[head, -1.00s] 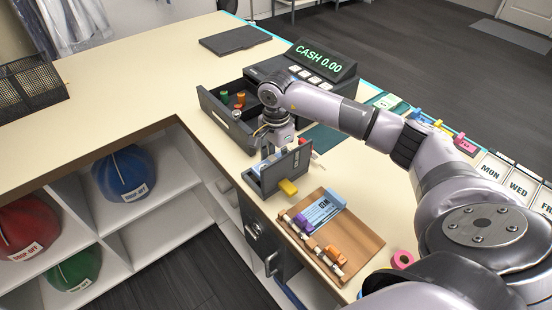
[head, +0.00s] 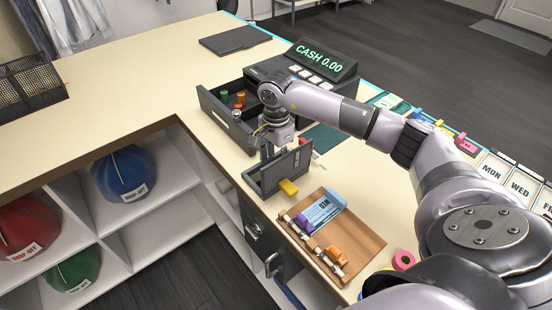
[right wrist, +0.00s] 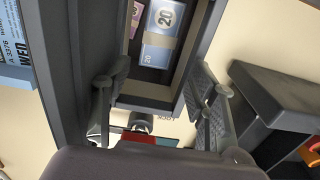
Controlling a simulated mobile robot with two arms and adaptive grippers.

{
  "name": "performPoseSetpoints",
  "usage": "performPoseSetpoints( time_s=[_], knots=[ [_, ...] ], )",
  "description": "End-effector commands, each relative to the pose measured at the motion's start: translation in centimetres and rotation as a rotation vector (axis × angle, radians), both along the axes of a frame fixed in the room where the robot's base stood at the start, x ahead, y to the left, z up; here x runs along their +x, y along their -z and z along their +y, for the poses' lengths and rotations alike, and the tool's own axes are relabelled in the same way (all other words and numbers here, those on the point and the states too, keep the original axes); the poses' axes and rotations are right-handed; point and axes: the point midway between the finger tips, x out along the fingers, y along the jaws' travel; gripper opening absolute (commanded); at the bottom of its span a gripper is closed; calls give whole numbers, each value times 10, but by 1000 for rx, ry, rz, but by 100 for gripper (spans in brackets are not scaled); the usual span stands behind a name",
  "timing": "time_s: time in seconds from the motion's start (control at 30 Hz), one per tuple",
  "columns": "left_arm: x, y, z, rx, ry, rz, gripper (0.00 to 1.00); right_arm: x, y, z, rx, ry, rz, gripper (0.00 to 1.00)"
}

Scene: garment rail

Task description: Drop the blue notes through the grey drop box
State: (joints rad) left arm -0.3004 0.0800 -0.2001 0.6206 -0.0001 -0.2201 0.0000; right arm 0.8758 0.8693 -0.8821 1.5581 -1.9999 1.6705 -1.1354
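The blue notes (right wrist: 160,35), a banded stack marked 20, lie inside a grey open-topped box in the right wrist view. A purple note (right wrist: 136,18) shows beside them. In the head view this grey box (head: 258,187) stands at the counter edge with a yellow piece (head: 288,187) at its front; I take it for the drop box. My right gripper (head: 272,153) is at the box's opening. My left gripper is not in view.
A wooden tray (head: 365,237) with a blue ticket and colored rolls lies in front. The register's open drawer (head: 222,122) holds coin rolls behind the box. A dark cabinet (head: 262,240) is below. The left counter is mostly clear.

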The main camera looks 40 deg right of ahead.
Motion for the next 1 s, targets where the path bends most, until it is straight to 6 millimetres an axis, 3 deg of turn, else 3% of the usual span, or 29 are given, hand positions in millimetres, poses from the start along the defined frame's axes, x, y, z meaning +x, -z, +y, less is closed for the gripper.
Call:
performPoseSetpoints(
  time_s=[0.17, 0.57, 0.6, 0.73, 1.0],
  knots=[
    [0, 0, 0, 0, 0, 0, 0, -2, 1, 0, 0, -1, 6, 71],
    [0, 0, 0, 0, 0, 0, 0, -3, 1, 0, -2, -1, 13, 71],
    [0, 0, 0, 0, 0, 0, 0, -3, 2, 0, -2, -1, 13, 60],
    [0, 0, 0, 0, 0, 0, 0, -4, 2, 0, -2, -1, 14, 68],
    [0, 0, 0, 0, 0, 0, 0, -4, 3, 0, -2, -2, 16, 69]
  ],
)
